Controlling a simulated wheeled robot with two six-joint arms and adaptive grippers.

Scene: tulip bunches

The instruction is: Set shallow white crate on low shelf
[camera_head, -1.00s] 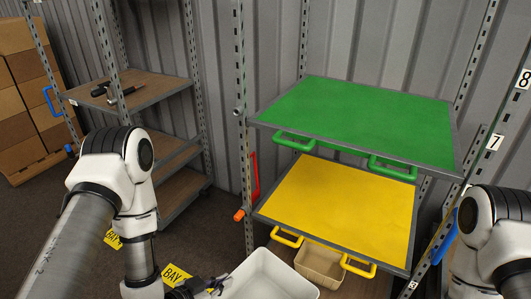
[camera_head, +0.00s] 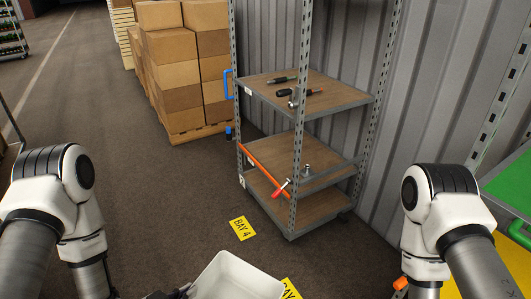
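The shallow white crate (camera_head: 237,279) is at the bottom edge, partly cut off; its visible inside is empty. My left gripper (camera_head: 172,294) shows only as a dark part at the crate's left rim. The crate stays with it as the view turns, so it appears shut on the rim, though the fingertips are hidden. My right gripper is out of frame; only its arm shows. A rack with wooden shelves stands ahead. Its low shelf (camera_head: 318,207) is near the floor and mostly bare, below a middle shelf (camera_head: 278,153).
Dark-handled tools (camera_head: 285,92) lie on the rack's top shelf (camera_head: 335,88). An orange bar (camera_head: 262,168) crosses the rack's front left. Cardboard boxes (camera_head: 172,60) stand behind. A green shelf (camera_head: 512,185) is at right. Floor around the yellow bay sign (camera_head: 242,228) is clear.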

